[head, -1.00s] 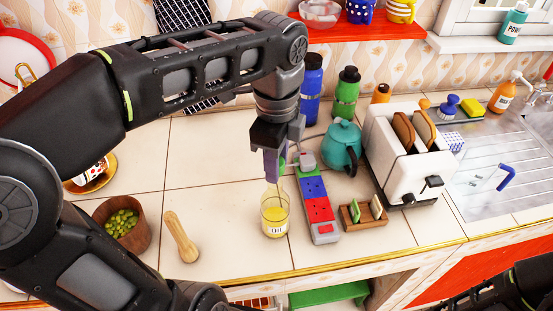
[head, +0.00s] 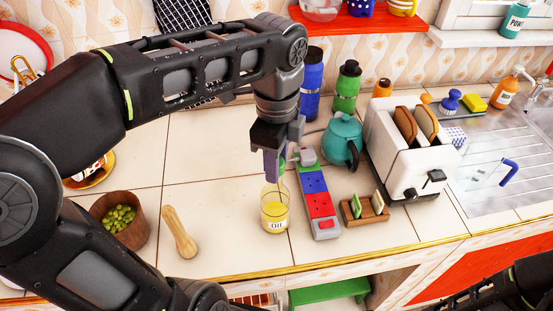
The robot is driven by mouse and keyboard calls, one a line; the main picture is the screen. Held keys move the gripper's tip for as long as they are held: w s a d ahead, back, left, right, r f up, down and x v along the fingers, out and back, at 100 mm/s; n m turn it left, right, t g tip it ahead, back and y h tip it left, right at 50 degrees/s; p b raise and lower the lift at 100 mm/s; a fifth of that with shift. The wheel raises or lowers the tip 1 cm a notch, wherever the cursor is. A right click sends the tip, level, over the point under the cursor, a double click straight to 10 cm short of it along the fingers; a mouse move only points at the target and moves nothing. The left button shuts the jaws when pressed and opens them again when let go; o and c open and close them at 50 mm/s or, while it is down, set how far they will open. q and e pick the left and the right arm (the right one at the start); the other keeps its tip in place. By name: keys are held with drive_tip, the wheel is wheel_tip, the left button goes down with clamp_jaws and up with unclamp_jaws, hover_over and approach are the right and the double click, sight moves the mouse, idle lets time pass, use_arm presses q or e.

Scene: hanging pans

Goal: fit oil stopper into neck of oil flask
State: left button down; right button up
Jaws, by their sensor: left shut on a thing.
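The oil flask (head: 275,215), clear glass with yellow oil and a label, stands upright on the tiled counter. My left gripper (head: 273,177) points down right over the flask's neck, its fingertips at the neck's top. It is shut on the oil stopper, which is mostly hidden by the fingers; a small green bit shows beside them. I cannot tell whether the stopper is inside the neck. My right gripper is out of view; only part of my right arm shows at the bottom right corner.
A power strip (head: 317,200) with coloured sockets lies close to the right of the flask. A pestle (head: 180,233) and a bowl of olives (head: 120,222) are at left.

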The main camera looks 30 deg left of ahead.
use_arm(q)
drive_tip(key=shift+f+b, duration=0.65)
drive_tip(key=shift+f, duration=0.3)
idle(0.5)
drive_tip(key=c, duration=0.9)
unclamp_jaws()
drive_tip(key=shift+r, duration=0.2)
wheel_tip(320, 180, up, 3)
drive_tip(key=shift+f+p, duration=0.15)
drive_tip(key=shift+p, duration=0.2)
wheel_tip(320, 180, up, 4)
drive_tip(key=p, duration=0.4)
drive_tip(key=shift+r+p, duration=0.45)
drive_tip(key=shift+p, duration=0.05)
